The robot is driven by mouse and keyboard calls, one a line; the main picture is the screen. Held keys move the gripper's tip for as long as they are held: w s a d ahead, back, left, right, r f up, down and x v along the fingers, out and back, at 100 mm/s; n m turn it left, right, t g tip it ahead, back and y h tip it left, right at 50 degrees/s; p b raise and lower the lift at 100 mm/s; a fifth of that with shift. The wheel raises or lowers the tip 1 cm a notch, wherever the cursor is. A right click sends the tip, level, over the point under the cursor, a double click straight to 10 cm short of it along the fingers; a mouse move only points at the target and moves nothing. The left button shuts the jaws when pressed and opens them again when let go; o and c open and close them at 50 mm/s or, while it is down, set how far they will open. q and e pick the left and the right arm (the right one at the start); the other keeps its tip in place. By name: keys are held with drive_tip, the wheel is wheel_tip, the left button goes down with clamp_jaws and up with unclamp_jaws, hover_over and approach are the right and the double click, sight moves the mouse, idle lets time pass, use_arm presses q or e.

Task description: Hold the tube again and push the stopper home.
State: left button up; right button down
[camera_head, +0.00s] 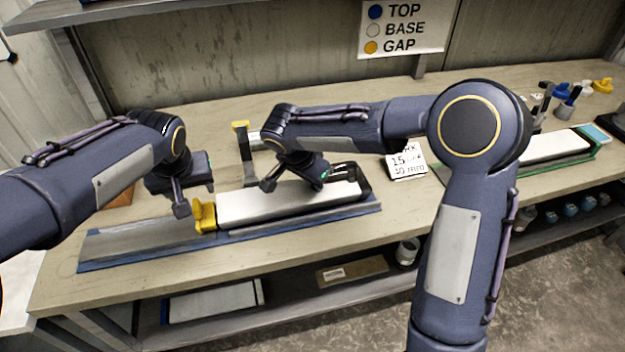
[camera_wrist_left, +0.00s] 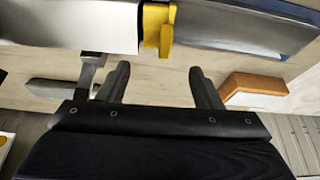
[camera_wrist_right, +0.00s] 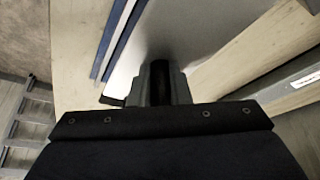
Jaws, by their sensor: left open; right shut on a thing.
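The white tube (camera_head: 285,203) lies lengthwise in a grey, blue-edged cradle (camera_head: 130,246). The yellow stopper (camera_head: 204,216) sits at the tube's left end; it also shows in the left wrist view (camera_wrist_left: 158,30), right against the tube's end. How deep it sits I cannot tell. My left gripper (camera_wrist_left: 160,80) is open and empty, its fingers apart and pointing toward the stopper without touching it.
A black bracket (camera_head: 361,180) stands at the tube's right end. A yellow-topped grey post (camera_head: 244,155) stands behind the cradle. An orange-brown block (camera_wrist_left: 250,90) lies behind my left gripper. A label card (camera_head: 407,164) and a second, green-edged cradle (camera_head: 550,160) are to the right.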

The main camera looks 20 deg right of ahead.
use_arm(q)
drive_tip(key=shift+r, duration=0.4)
drive_tip(key=shift+c, duration=1.3)
drive_tip(key=shift+a+f, duration=0.1)
drive_tip(key=shift+a, duration=0.05)
drive_tip(key=shift+c, duration=1.1)
drive_tip(key=shift+w+a+f+m, duration=0.1)
drive_tip(key=shift+w+a+m, duration=0.1)
drive_tip(key=shift+m, duration=0.4)
drive_tip(key=shift+c, duration=0.6)
drive_tip(key=w+a+f+m+g+h, duration=0.25)
drive_tip(key=a+m+g, duration=0.45)
drive_tip(key=m, duration=1)
drive_tip(key=shift+w+a+f+t, duration=0.1)
drive_tip(key=shift+a+f+t, duration=0.25)
drive_tip(key=shift+f, duration=0.95)
drive_tip(key=shift+a+f+t, duration=0.3)
drive_tip(key=shift+f+t, duration=0.1)
drive_tip(key=shift+f, duration=0.85)
drive_tip(key=shift+w+a+f+t, duration=0.1)
drive_tip(key=shift+a+f+t, duration=0.25)
drive_tip(key=shift+f, duration=0.95)
drive_tip(key=shift+s+f, duration=0.1)
